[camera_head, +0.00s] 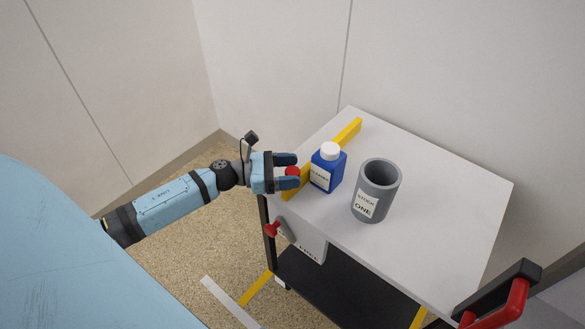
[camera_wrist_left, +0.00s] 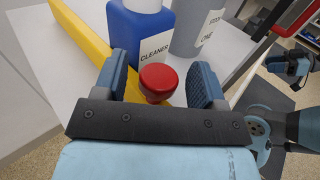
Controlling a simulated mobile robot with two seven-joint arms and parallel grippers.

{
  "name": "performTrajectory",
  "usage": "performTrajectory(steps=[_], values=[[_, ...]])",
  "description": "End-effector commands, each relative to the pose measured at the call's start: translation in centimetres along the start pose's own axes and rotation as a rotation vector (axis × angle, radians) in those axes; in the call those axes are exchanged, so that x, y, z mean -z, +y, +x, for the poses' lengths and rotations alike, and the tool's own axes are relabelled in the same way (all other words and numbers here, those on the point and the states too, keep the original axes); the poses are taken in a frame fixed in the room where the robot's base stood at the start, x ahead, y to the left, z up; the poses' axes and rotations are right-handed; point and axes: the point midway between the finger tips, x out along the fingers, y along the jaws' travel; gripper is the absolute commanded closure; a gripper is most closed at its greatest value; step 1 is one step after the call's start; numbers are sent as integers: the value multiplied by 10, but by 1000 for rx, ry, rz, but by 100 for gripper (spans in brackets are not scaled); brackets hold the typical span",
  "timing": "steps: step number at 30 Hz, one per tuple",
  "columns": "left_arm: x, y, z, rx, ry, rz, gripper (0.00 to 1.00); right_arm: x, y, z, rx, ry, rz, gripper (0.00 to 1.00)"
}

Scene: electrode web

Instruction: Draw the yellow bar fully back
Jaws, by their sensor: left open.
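The yellow bar (camera_head: 348,134) lies along the left side of the white table top. A red knob (camera_head: 292,171) shows at its near part, and also in the left wrist view (camera_wrist_left: 159,79). My left gripper (camera_head: 287,171) is open, with one finger on each side of the knob. In the left wrist view the knob sits between the fingers, with gaps visible on both sides. The left finger hides part of the yellow bar (camera_wrist_left: 82,35) there. Part of what looks like my right gripper (camera_wrist_left: 292,64) shows at the right edge of that view; its jaws are unclear.
A blue cleaner bottle (camera_head: 322,175) with a white cap stands close to the bar. Another red knob (camera_head: 272,230) sits below the table edge. A red handle (camera_head: 512,300) is at lower right. The table's right part (camera_head: 450,190) is clear.

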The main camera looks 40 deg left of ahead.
Motion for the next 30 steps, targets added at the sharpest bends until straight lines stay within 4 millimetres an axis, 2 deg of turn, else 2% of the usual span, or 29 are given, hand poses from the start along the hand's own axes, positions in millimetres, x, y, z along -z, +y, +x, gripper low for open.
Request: performTrajectory(steps=[3, 11, 14, 20, 25, 30], values=[[0, 0, 6, 0, 0, 1, 35, 1, 0, 0, 0, 1, 2, 57], [0, 0, 7, 0, 0, 0, 35, 4, 0, 0, -1, 7, 4, 57], [0, 0, 7, 0, 0, 0, 54, 5, 0, 0, -1, 9, 3, 57], [0, 0, 7, 0, 0, 0, 100, 6, 0, 0, -1, 10, 3, 57], [4, 7, 0, -1, 1, 2, 100, -1, 0, 4, -1, 12, 1, 57], [8, 34, -26, -1, 3, 3, 100, -10, 0, 13, 0, 30, -14, 57]])
